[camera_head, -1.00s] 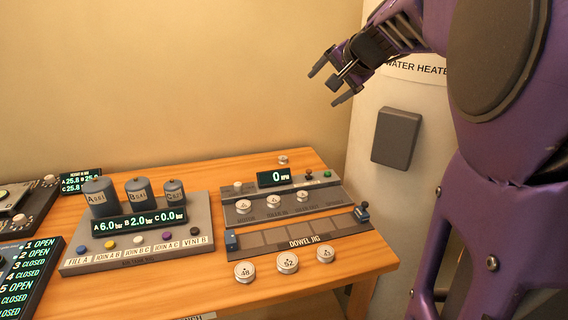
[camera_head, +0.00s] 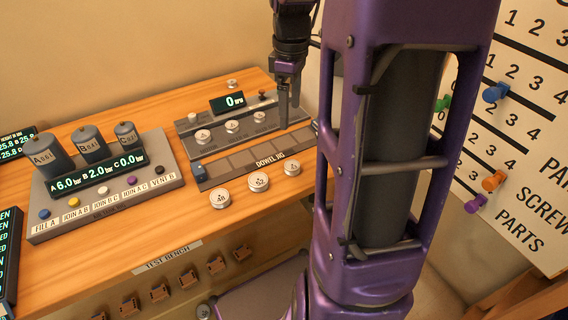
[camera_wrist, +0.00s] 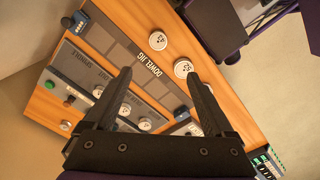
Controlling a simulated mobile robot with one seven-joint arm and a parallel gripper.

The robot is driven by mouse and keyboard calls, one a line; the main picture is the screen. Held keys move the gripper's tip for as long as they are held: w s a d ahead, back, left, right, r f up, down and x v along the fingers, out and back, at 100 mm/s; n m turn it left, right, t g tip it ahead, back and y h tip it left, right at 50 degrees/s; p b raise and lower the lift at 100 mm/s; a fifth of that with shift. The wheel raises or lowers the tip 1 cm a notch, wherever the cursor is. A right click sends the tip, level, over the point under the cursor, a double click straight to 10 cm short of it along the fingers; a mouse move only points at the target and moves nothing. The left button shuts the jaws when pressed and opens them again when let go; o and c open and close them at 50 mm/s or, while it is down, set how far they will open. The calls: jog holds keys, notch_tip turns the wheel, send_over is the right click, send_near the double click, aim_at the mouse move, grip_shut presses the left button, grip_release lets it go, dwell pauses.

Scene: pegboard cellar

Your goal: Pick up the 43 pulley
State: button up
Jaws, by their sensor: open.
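Three pale round pulleys lie in a row on the bench in front of the dowel jig (camera_head: 232,164). The left one (camera_head: 220,198) seems to read 48 and the middle one (camera_head: 258,182) reads 52. The right one (camera_head: 292,168) carries a number too small to read surely; it may be the 43 pulley. In the wrist view this pulley (camera_wrist: 157,40) and the middle one (camera_wrist: 183,67) show beyond the fingertips. My gripper (camera_head: 288,114) is open and empty, pointing down above the back right of the bench. Its fingers (camera_wrist: 155,72) appear spread apart in the wrist view.
More round pieces sit on the RPM panel (camera_head: 240,122) behind the jig. A console with three canisters (camera_head: 107,190) stands to the left. A pegged board (camera_head: 515,120) is at right. Bare wood (camera_head: 180,222) lies in front of the jig.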

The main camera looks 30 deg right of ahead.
jog(key=b, duration=0.2)
send_over(292, 165)
jog(key=f, duration=1.2)
jog(key=shift+a+f, duration=0.1)
jog(key=shift+a, duration=0.25)
jog(key=shift+d+f+b, duration=0.2)
jog(key=shift+f+b, duration=0.05)
jog(key=shift+f, duration=1.05)
jog(key=shift+d+f+b, duration=0.2)
jog(key=shift+f, duration=1.1)
grip_shut()
